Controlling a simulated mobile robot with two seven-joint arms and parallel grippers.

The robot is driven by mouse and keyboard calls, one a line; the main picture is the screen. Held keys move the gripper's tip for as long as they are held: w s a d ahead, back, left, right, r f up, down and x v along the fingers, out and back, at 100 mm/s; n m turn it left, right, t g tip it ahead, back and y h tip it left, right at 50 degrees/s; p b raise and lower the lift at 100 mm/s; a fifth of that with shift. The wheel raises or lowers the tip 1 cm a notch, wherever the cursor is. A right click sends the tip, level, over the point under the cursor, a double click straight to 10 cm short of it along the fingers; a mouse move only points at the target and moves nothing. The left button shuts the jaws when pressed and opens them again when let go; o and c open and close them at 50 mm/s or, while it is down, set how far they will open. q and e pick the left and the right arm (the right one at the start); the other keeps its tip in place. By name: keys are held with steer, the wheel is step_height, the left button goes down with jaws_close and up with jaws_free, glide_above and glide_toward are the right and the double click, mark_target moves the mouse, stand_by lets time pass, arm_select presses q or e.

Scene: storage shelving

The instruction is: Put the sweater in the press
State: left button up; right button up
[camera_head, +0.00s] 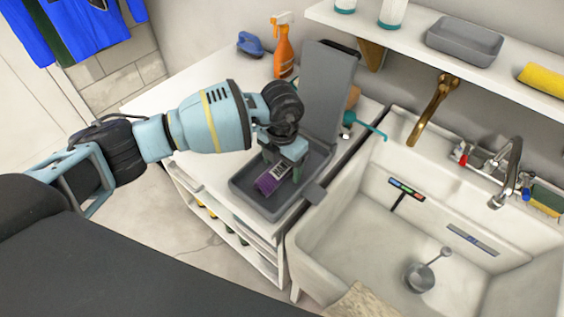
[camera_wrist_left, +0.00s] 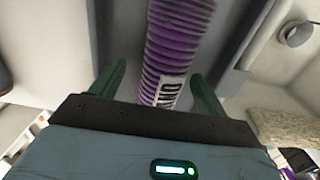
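A purple ribbed, rolled-looking item with a white lettered label, apparently the sweater (camera_head: 267,184), is over or in the grey tray-like base of the press (camera_head: 247,200). The press lid (camera_head: 327,85) stands raised behind it. My left gripper (camera_head: 284,171) is over the base, pointing down at the sweater. In the left wrist view the sweater (camera_wrist_left: 178,45) runs between the green fingers of my left gripper (camera_wrist_left: 158,85), with gaps visible beside it, so the gripper looks open around it. Whether the sweater rests on the base is unclear. My right gripper is out of view.
The press stands on a white counter (camera_head: 190,165) beside a white sink (camera_head: 350,240) with a metal strainer (camera_head: 420,277). An orange spray bottle (camera_head: 282,50) and a blue brush-like item (camera_head: 250,44) stand behind. Blue garments (camera_head: 95,25) hang at upper left. A shelf (camera_head: 410,42) overhangs the sink.

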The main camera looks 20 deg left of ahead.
mark_target(282, 162)
arm_select(q)
step_height(282, 162, up, 12)
steer(key=shift+r, duration=0.15)
stand_by(0.7)
